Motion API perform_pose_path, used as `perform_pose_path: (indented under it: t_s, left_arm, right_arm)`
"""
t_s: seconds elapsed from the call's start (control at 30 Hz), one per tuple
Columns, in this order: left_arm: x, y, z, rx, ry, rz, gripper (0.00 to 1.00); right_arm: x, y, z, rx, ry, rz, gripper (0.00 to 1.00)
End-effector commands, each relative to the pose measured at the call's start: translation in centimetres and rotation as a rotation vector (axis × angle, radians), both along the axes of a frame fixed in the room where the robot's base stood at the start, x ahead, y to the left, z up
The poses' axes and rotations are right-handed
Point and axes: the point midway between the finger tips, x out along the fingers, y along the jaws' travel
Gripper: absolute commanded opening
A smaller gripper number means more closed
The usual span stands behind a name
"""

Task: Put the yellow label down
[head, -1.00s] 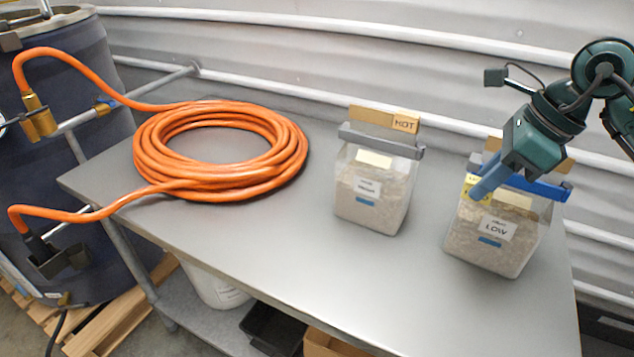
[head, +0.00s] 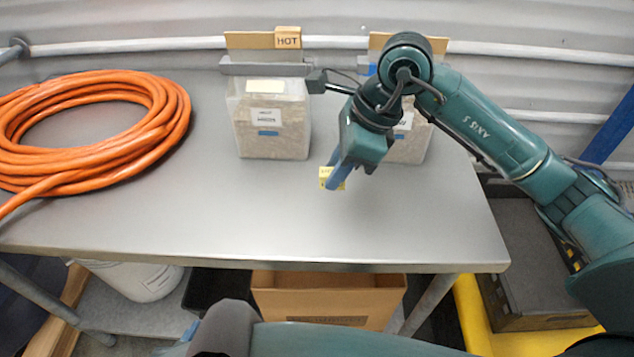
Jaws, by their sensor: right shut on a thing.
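The small yellow label (head: 325,173) is at the fingertips of my right gripper (head: 337,181). The blue fingers are shut on it and partly cover it. The gripper points down over the grey table (head: 240,210), in front of the two bags; whether the label touches the table I cannot tell. The right clear bag (head: 410,145), with a white tag, stands behind the gripper and is mostly hidden by it. My left gripper is out of view.
A coiled orange hose (head: 165,135) lies on the table's left side. The front middle and front right of the tabletop are clear. Below are a cardboard box (head: 330,300), a white bucket (head: 135,280) and a dark crate (head: 530,265) at right.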

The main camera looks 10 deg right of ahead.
Motion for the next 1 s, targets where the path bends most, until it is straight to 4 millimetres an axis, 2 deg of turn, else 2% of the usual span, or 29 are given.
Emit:
perform_pose_path:
  t_s: [0.1,0.37,0.53,0.93,0.97,1.0]
  left_arm:
    - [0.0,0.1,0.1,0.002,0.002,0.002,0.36]
    - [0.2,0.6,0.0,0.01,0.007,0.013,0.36]
    - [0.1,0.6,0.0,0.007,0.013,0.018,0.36]
    - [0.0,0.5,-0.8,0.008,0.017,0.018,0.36]
    - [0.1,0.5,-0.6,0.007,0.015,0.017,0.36]
    - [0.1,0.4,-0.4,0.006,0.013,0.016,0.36]
  right_arm:
    - [-0.1,0.0,-2.2,0.0,0.004,-0.002,0.0]
    - [0.0,0.0,-4.5,0.0,0.003,-0.002,0.0]
    - [-0.1,0.0,-7.0,0.001,0.005,-0.001,0.0]
    - [0.0,0.0,-7.9,0.0,-0.001,0.0,0.0]
    - [0.0,0.0,-7.9,0.0,-0.001,0.0,0.21]
    - [0.0,0.0,-7.8,0.0,-0.001,0.0,0.25]
